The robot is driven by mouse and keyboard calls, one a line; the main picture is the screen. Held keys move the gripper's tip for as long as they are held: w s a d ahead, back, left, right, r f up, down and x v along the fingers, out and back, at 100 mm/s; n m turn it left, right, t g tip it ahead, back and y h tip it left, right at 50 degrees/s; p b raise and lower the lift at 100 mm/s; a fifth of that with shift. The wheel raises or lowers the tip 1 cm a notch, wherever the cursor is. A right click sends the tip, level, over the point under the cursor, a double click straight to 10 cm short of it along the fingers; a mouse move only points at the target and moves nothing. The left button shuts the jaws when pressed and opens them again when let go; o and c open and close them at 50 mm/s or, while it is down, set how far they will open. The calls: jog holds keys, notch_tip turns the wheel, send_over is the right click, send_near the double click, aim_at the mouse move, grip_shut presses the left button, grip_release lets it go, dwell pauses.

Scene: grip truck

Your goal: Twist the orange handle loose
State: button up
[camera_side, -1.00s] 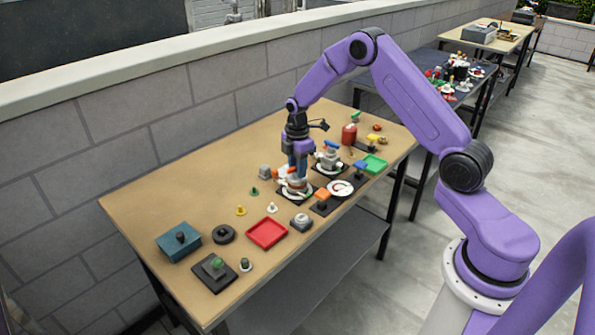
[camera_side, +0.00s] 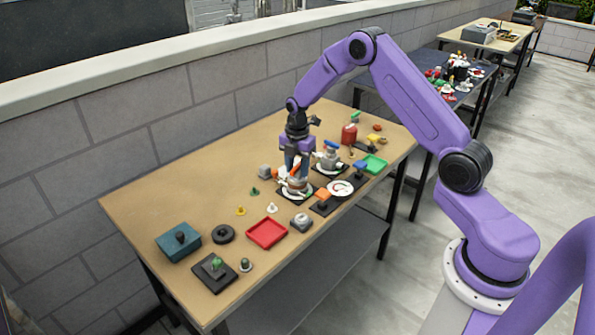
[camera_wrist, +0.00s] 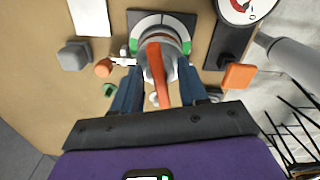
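The orange handle (camera_wrist: 158,75) is a long bar on top of a round grey valve (camera_wrist: 178,45). The valve stands on a dark plate with a pale ring and green marks. In the wrist view the bar points up and down the picture. My gripper (camera_wrist: 160,68) has its two blue fingers apart, one on each side of the handle, with a visible gap on both sides. In the side view my gripper (camera_side: 297,172) is low over the valve, and the handle (camera_side: 295,167) shows partly between the fingers. The fingers hide part of the valve.
To the right stand a gauge (camera_wrist: 242,8) and an orange-topped block (camera_wrist: 238,76). A grey block (camera_wrist: 74,55) is to the left. A red tray (camera_side: 267,233) and a teal box (camera_side: 178,242) lie further left in the side view. The table's rear left is clear.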

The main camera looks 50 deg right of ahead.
aim_at(297, 166)
jog(key=shift+r, duration=3.7)
jog(key=shift+s+a+r, duration=0.1)
jog(key=shift+a+r, duration=0.05)
jog(key=shift+a, duration=0.1)
jog(key=s+a+r+m, duration=0.2)
jog(key=s+a+r, duration=0.2)
jog(key=s+a, duration=0.3)
jog(key=s+a+r+m, duration=0.1)
jog(key=s+a+r, duration=0.3)
jog(key=s+a, duration=0.4)
jog(key=s+r+m, duration=0.1)
jog(key=s+m, duration=0.4)
jog(key=s, duration=1.8)
jog(key=shift+s+d+r, duration=0.25)
jog(key=shift+d+r, duration=0.05)
jog(key=shift+d, duration=0.05)
